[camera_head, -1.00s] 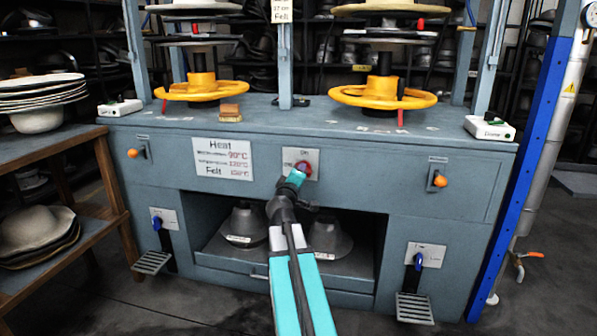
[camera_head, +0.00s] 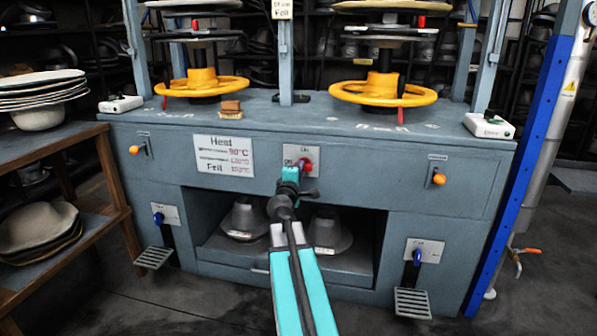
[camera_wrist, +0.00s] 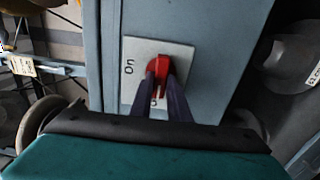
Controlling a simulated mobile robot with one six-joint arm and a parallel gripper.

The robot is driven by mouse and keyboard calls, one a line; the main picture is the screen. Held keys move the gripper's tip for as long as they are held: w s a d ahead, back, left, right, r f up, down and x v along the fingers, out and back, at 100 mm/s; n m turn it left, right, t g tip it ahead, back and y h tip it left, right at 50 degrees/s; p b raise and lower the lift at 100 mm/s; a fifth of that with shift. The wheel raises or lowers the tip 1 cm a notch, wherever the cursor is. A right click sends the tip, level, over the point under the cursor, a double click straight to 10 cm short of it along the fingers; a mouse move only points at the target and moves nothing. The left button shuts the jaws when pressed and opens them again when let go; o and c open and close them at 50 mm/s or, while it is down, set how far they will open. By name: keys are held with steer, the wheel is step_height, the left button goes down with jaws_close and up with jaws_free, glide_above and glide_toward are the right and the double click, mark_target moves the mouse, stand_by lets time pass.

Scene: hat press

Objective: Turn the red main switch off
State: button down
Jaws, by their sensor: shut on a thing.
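The red main switch (camera_head: 306,165) sits on a light plate on the upper front of the grey-blue hat press. In the wrist view the red switch (camera_wrist: 158,65) stands on its pale plate, with "On" readable at the plate's left and another label partly hidden by my fingers. My gripper (camera_wrist: 161,84) is shut on the red switch, its two dark fingers on either side of the knob. In the head view my gripper (camera_head: 299,166) reaches the plate from below and covers part of it.
A "Heat" sign (camera_head: 224,156) is left of the switch. Orange-knobbed levers (camera_head: 438,180) sit on the front at both sides. Yellow handwheels (camera_head: 383,90) stand above. An open bay (camera_head: 210,205) with grey hat forms lies below the switch. A wooden shelf (camera_head: 60,138) stands at left.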

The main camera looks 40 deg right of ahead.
steer(key=shift+s+d, duration=0.2)
steer(key=c, duration=1.7)
jaws_free()
steer(key=shift+c, duration=0.2)
steer(key=shift+o, duration=0.3)
steer(key=shift+a, duration=0.1)
steer(key=shift+w, duration=0.1)
steer(key=shift+a, duration=0.1)
